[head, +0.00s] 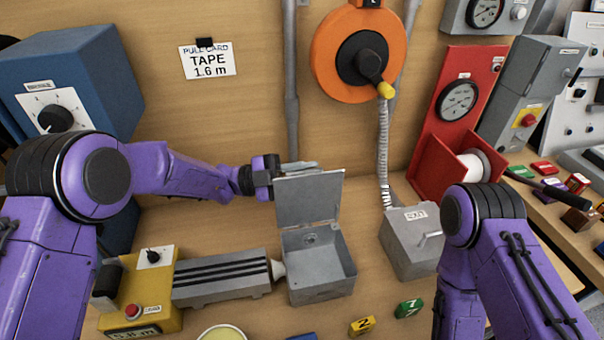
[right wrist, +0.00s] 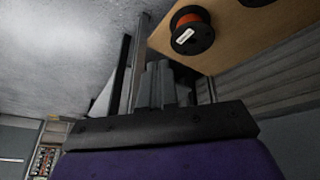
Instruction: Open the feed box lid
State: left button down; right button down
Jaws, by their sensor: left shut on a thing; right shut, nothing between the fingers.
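The feed box (head: 318,291) is an open-topped grey metal box on the bench, with its inside showing. Its grey lid (head: 310,203) stands raised, roughly upright, at the back of the box. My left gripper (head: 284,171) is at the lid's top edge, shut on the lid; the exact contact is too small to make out. My right gripper (right wrist: 160,85) shows in the right wrist view, shut and empty, away from the box. In the head view only my right arm shows, and its gripper is hidden.
A ribbed grey unit and a yellow box (head: 150,290) stand left of the feed box. A closed grey box with a conduit (head: 408,240) stands to the right. Numbered yellow and green blocks (head: 408,308) lie in front. An orange reel (head: 358,50) hangs on the wall.

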pick_arm(q)
jog(key=c, duration=1.2)
grip_release()
jog(key=shift+d+r, duration=0.15)
jog(key=shift+o, duration=0.2)
jog(key=shift+s, duration=0.1)
jog(key=shift+a+f+b, duration=0.3)
jog(key=b+v, duration=0.3)
jog(key=v, duration=0.6)
jog(key=shift+a+b, duration=0.3)
jog(key=shift+a, duration=0.05)
jog(key=shift+r, duration=0.1)
